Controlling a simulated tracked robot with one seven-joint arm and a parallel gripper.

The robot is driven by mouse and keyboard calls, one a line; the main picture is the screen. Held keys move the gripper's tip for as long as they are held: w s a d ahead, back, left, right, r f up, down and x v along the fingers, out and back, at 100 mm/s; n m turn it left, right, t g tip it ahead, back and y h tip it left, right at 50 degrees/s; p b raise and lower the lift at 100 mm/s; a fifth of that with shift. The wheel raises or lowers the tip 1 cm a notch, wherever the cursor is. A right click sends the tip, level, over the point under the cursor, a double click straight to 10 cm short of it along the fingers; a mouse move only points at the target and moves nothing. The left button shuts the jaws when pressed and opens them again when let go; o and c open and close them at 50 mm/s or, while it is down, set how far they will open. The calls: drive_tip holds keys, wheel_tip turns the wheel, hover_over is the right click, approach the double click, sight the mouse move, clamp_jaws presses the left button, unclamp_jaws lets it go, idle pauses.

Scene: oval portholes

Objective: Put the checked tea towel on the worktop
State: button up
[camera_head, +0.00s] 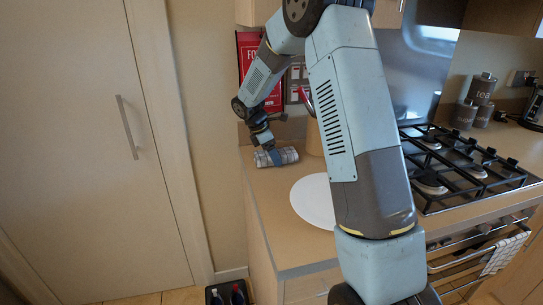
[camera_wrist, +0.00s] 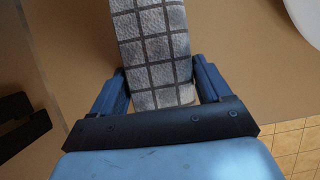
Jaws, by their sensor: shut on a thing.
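The checked tea towel (camera_head: 289,154), a rolled or folded grey-white cloth with dark lines, is at the far left end of the worktop (camera_head: 262,187). It lies on the surface or just above it; I cannot tell which. In the wrist view the towel (camera_wrist: 152,45) runs up from between the blue fingers, over the tan worktop (camera_wrist: 235,50). My gripper (camera_head: 275,157) is shut on it, with one finger on each side in the wrist view (camera_wrist: 158,80). The far end of the towel is cut off by the picture's top edge.
A round white plate or board (camera_head: 312,203) lies right of the towel, partly behind my arm. A gas hob (camera_head: 460,165) and tea canisters (camera_head: 481,90) are further right. Another checked cloth (camera_head: 503,254) hangs on the oven rail. The worktop's left edge is close to the towel.

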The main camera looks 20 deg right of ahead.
drive_tip(key=shift+d+f, duration=0.25)
drive_tip(key=shift+f, duration=0.1)
drive_tip(key=o, duration=0.9)
drive_tip(key=v, duration=0.3)
drive_tip(key=shift+a+r, duration=0.1)
drive_tip(key=shift+a, duration=0.3)
drive_tip(key=a, duration=0.3)
drive_tip(key=w+a, duration=0.1)
drive_tip(key=a, duration=0.7)
drive_tip(key=shift+w+a, duration=0.1)
drive_tip(key=shift+w, duration=0.1)
